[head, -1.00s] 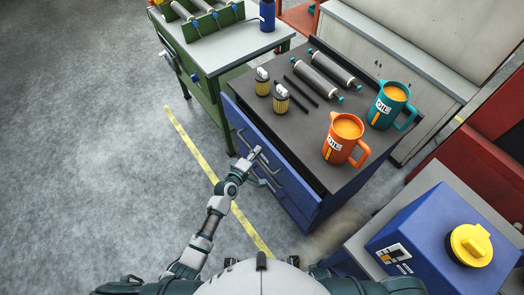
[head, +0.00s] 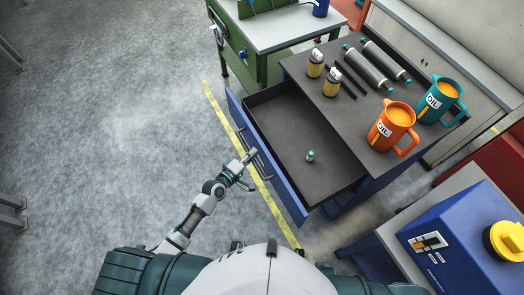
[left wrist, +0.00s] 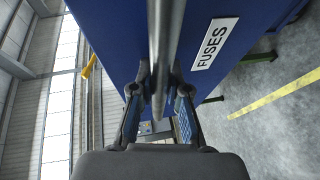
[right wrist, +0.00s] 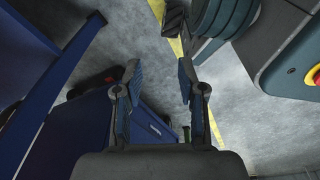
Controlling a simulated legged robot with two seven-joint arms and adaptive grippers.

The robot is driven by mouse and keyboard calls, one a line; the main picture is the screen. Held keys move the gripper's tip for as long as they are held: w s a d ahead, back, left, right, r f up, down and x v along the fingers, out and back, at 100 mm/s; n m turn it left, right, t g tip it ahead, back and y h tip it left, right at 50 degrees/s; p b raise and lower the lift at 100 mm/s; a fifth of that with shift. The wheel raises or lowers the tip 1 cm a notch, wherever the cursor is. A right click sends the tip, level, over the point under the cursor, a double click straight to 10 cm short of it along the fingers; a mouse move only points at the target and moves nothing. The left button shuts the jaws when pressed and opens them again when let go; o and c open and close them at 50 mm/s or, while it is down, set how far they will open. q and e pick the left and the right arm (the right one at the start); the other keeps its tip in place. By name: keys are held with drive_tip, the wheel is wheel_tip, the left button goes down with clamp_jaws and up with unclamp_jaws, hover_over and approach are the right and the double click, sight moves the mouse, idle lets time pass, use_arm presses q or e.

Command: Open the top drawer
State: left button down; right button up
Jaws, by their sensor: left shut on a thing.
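The top drawer (head: 290,130) of the blue cabinet is pulled well out in the head view, and its dark inside shows. A small green-and-white object (head: 310,156) lies in it. My left gripper (head: 249,156) is at the drawer's front, shut on its handle. In the left wrist view the grey handle bar (left wrist: 165,45) runs between the fingers, beside a "FUSES" label (left wrist: 214,44) on the blue drawer front. My right gripper (right wrist: 160,80) shows only in the right wrist view, open and empty, near blue surfaces.
On the cabinet top (head: 335,105) stand an orange oil jug (head: 390,125), a teal oil jug (head: 438,99), two filters and several rods and rollers. A green workbench (head: 262,35) is behind. A blue machine (head: 455,240) stands at the right.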

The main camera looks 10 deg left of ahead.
use_arm(q)
drive_tip(key=shift+s+a+r, duration=0.1)
drive_tip(key=shift+s+a, duration=0.15)
drive_tip(key=shift+a, duration=0.4)
drive_tip(key=shift+s+a+r, duration=0.1)
drive_tip(key=shift+s+a, duration=0.15)
drive_tip(key=shift+a, duration=0.35)
drive_tip(key=c, duration=1.2)
unclamp_jaws()
drive_tip(key=shift+w+d, duration=0.1)
drive_tip(key=shift+d, duration=0.25)
drive_tip(key=shift+o, duration=0.3)
drive_tip(key=shift+d+f, duration=0.1)
drive_tip(key=shift+f, duration=0.05)
drive_tip(key=v, duration=1.2)
drive_tip(key=shift+a, duration=0.25)
use_arm(e)
drive_tip(key=shift+s+a+r, duration=0.15)
drive_tip(key=shift+s+a, duration=0.05)
drive_tip(key=shift+a, duration=0.4)
drive_tip(key=shift+s+a+r, duration=0.1)
drive_tip(key=shift+s+a, duration=0.05)
drive_tip(key=shift+a, duration=0.4)
use_arm(q)
drive_tip(key=shift+f, duration=0.1)
